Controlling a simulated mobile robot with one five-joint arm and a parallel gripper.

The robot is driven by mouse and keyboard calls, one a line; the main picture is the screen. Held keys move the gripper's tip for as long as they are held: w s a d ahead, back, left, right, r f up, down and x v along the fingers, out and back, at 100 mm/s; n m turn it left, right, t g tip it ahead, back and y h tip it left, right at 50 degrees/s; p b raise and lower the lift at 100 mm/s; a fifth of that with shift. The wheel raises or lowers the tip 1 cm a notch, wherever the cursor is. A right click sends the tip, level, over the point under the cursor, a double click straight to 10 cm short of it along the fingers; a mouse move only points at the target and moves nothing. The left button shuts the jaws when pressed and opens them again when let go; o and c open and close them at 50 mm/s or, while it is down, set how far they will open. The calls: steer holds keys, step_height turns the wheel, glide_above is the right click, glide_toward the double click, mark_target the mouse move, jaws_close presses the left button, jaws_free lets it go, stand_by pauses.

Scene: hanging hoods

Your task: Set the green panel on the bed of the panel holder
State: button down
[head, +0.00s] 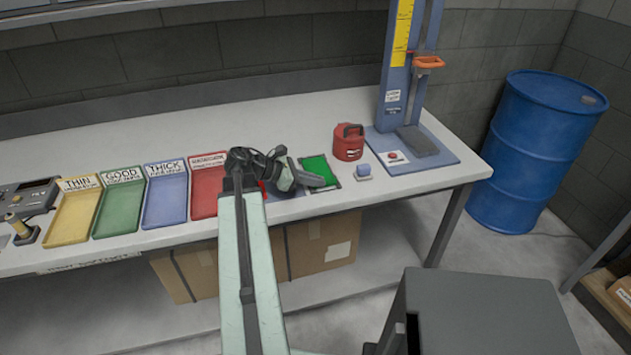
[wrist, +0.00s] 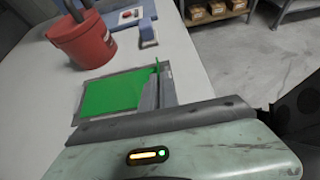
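The green panel (head: 319,170) lies flat near the front edge of the bench, with a dark border around it. In the wrist view the green panel (wrist: 112,94) shows inside a grey border. My gripper (head: 312,180) is low at its left side in the head view. In the wrist view the fingers of my gripper (wrist: 157,82) are close together at the panel's right edge. A thin upright green sliver shows between their tips. Whether they press on it is unclear. I cannot tell which thing is the panel holder; the bordered frame may be part of it.
Coloured trays (head: 123,222) line the left. A blue drum (head: 535,150) stands off the bench's right end.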

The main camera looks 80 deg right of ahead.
steer(key=c, duration=1.6)
jaws_free()
steer(key=shift+o, duration=0.2)
steer(key=p+v, duration=0.3)
steer(key=v, duration=0.4)
steer(key=shift+d+r+p, duration=0.1)
steer(key=shift+p, duration=0.25)
steer(key=shift+w+r, duration=0.1)
steer(key=shift+w, duration=0.3)
